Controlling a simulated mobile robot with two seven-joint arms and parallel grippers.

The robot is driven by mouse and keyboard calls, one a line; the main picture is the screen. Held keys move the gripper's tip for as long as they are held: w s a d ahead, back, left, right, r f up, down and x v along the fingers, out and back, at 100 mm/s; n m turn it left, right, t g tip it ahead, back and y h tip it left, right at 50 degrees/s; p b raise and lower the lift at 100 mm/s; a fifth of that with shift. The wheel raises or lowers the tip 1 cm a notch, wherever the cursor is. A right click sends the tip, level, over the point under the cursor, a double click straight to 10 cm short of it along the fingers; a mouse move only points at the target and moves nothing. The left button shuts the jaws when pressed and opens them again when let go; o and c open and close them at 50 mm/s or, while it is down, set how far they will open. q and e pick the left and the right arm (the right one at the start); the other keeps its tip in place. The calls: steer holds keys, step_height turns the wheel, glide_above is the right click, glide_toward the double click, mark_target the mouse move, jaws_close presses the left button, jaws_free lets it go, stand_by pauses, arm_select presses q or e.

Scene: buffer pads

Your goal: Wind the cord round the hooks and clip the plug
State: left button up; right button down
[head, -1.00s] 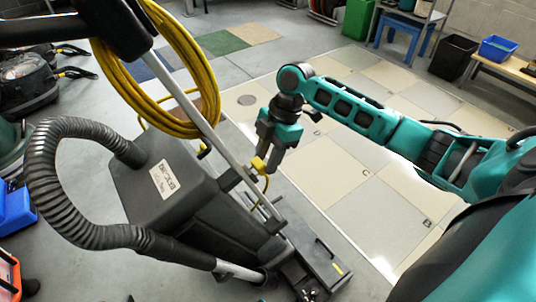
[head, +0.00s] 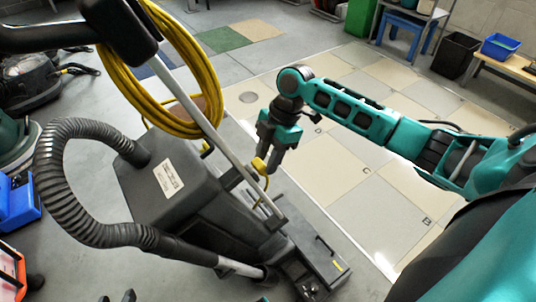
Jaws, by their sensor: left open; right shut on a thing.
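The yellow cord (head: 172,105) hangs as a looped coil at the upper part of the dark floor machine's handle (head: 120,25). My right gripper (head: 266,161) is shut on the yellow plug (head: 260,167), beside the machine's grey pole (head: 232,148). A thin length of yellow cord hangs below the plug. Whether the plug touches the pole I cannot tell. My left gripper (head: 116,298) shows only as dark fingertips at the bottom edge, apart and empty, well below the coil.
The machine's dark body (head: 190,195) and ribbed hose (head: 60,180) fill the left and middle. A blue bin (head: 18,203) and an orange-edged case (head: 12,270) stand at the left edge. The tiled floor (head: 345,210) right of the machine is clear.

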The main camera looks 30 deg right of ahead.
arm_select(q)
steer(key=shift+r, duration=0.35)
arm_select(e)
steer(key=shift+a, duration=0.25)
stand_by(0.3)
steer(key=c, duration=0.6)
jaws_free()
arm_select(q)
steer(key=r+p, duration=0.1)
steer(key=p, duration=0.1)
steer(key=r+p, duration=0.1)
steer(key=shift+s+a+r+p, duration=0.15)
steer(key=shift+a+p, duration=0.15)
steer(key=shift+p, duration=0.1)
arm_select(e)
steer(key=v, duration=1.3)
steer(key=shift+s+f, duration=0.1)
steer(key=shift+s, duration=0.05)
